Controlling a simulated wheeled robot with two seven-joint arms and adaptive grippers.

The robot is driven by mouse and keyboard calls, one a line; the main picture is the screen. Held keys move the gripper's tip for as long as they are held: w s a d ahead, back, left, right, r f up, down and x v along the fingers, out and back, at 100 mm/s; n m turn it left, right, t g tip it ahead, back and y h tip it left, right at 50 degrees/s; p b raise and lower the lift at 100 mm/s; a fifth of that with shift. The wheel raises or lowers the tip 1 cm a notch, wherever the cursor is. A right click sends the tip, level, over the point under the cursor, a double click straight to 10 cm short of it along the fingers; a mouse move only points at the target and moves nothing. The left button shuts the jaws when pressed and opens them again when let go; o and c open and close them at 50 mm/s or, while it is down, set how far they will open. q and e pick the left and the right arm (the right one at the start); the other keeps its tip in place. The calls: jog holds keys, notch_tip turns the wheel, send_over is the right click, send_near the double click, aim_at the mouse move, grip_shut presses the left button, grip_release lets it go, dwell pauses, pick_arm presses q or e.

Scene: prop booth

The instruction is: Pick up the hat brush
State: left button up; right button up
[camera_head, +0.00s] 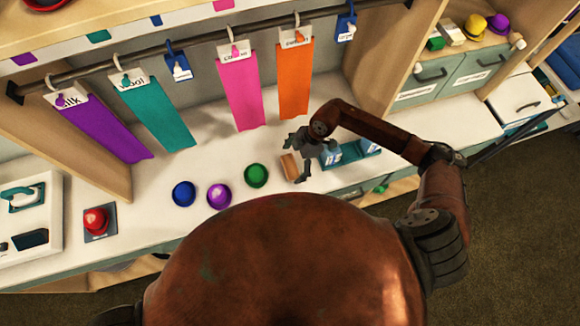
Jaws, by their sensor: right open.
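A small brown wooden block-like object (289,168), which looks like the hat brush, lies on the white counter (160,225) right of the green hat. Its bristles cannot be made out. My right gripper (297,158) is open, with its fingers spread close around and above this object. I cannot tell whether they touch it. The gripper hides part of its right side. My left gripper is not in view.
Small blue (184,193), purple (219,195) and green (256,175) hats stand in a row on the counter. Blue-and-white holders (368,148) stand right of my gripper. Fabric strips hang from a rail (205,38) behind.

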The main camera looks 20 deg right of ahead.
jog(key=shift+x, duration=1.05)
jog(key=c, duration=1.3)
